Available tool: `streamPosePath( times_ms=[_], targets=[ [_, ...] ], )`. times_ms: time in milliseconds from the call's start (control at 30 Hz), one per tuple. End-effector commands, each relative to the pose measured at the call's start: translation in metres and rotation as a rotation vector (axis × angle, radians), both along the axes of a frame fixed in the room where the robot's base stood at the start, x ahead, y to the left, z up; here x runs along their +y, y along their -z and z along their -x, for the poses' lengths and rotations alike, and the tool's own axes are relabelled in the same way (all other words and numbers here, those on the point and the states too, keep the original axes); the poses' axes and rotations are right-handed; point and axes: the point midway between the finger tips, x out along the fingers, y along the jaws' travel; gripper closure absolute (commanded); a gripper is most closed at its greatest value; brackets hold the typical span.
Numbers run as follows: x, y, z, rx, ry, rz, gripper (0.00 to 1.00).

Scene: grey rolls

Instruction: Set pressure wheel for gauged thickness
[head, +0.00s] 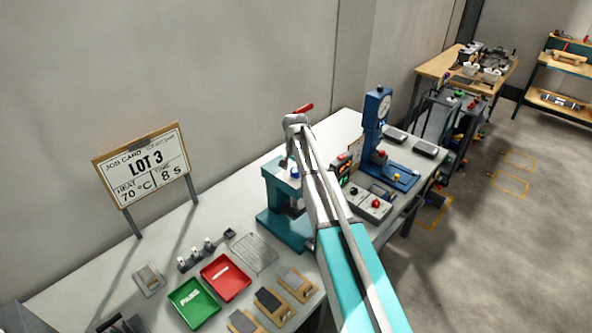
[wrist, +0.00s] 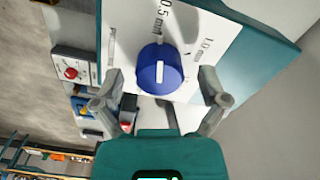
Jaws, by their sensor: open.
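The pressure wheel (wrist: 160,70) is a round blue knob on a white scale plate (wrist: 190,30) marked 0.5 mm and 1.0 mm. Its white pointer line faces the 0.5 mm mark in the wrist view. The plate sits on top of the teal press (head: 283,220), and the blue wheel also shows in the head view (head: 294,173). My gripper (wrist: 161,82) is open, with one finger on each side of the wheel and visible gaps between; I cannot tell how far above the plate the tips are. In the head view my arm covers part of the press.
A job card (head: 143,165) reads LOT 3, 70 °C, 8 s. A green tray (head: 194,303), a red tray (head: 226,277) and several sample blocks lie in front of the press. A blue dial gauge stand (head: 377,108) and a control box (head: 368,203) stand right of my arm.

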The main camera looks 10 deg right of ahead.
Motion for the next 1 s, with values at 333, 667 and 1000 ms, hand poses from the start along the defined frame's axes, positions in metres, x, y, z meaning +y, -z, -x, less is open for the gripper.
streamPosePath(
  times_ms=[333, 667, 1000],
  targets=[
    [-0.0001, 0.0, 0.0, 0.0, 0.236, 0.0, 0.07],
    [-0.0002, 0.0, 0.0, 0.0, 0.459, 0.0, 0.07],
    [-0.0004, 0.0, 0.0, 0.0, 0.687, 0.0, 0.07]
  ],
)
